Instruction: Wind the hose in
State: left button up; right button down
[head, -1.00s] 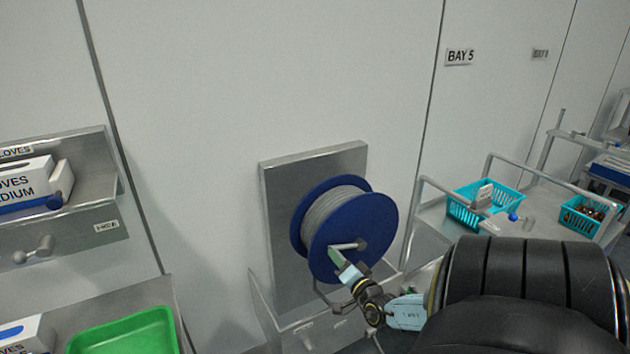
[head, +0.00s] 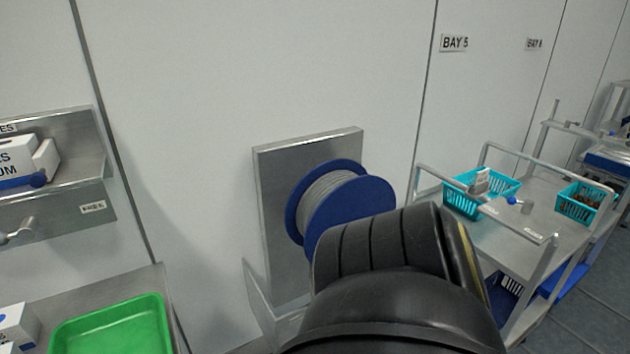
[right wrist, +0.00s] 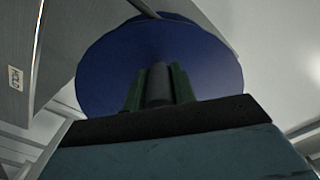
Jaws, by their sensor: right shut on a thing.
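The hose reel with blue flanges (head: 352,203) is mounted on a steel wall plate (head: 274,180). Grey hose (head: 326,190) is wound round its drum. My right arm covers the lower right of the reel in the head view, hiding its crank and my right gripper. In the right wrist view, the green fingers of my right gripper (right wrist: 157,82) are shut on a dark cylindrical crank handle (right wrist: 158,90), in front of the blue flange (right wrist: 100,68). The hose's free end cannot be made out. My left gripper is not in view.
A steel trolley (head: 545,222) with turquoise baskets (head: 463,204) stands right of the reel. At the left are a wall shelf (head: 75,205) with glove boxes and a bench with a green tray (head: 62,328). Wall above the reel is clear.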

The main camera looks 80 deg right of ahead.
jog(key=s+d+f+n+b, duration=0.4)
jog(key=s+d+n+b, duration=0.2)
jog(key=n, duration=0.3)
jog(key=shift+s+d+f+b, duration=0.2)
jog(key=shift+s+d+b, duration=0.15)
jog(key=shift+s+b, duration=0.3)
jog(key=c, duration=1.1)
grip_release()
jog(key=shift+c, duration=0.2)
